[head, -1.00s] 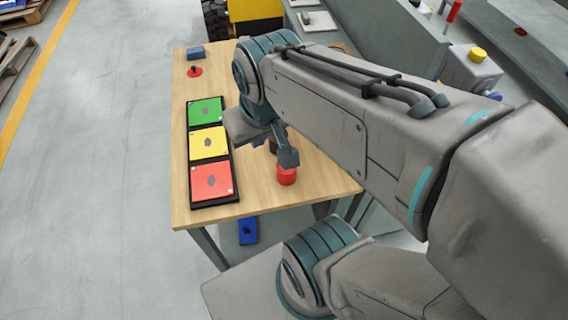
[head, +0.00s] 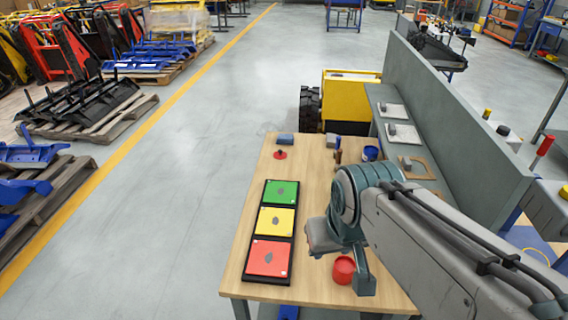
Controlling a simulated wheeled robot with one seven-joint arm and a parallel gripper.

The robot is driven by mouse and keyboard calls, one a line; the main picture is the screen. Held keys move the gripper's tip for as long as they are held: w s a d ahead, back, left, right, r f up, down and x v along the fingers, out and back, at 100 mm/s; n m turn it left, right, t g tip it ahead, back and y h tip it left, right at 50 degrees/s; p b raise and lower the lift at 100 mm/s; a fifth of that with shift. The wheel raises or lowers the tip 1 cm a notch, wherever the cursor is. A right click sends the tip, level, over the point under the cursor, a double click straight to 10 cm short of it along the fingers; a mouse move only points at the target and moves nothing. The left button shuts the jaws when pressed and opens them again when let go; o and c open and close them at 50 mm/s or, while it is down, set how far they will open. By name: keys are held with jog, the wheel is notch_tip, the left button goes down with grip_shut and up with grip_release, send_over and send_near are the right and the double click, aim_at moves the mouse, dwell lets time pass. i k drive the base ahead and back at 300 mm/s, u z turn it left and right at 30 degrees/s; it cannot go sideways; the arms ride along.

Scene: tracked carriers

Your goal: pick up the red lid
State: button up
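The red lid (head: 280,154), a flat red disc with a dark knob, lies near the far left of the wooden table (head: 310,180). My gripper (head: 363,284) is over the near right part of the table, well away from the lid. It points downward beside a red cup (head: 343,270) in the picture. Only one finger shows clearly, so its opening and whether it touches the cup cannot be seen.
A black tray with green (head: 282,193), yellow (head: 275,221) and red (head: 268,258) panels lies along the left of the table. A grey-blue block (head: 284,139) is just behind the lid. A blue cup (head: 370,153) stands at the far right.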

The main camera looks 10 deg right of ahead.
aim_at(279, 154)
jog(key=k, duration=1.5)
jog(key=u, duration=1.05)
jog(key=i, duration=5.75)
jog(key=z, duration=3.8)
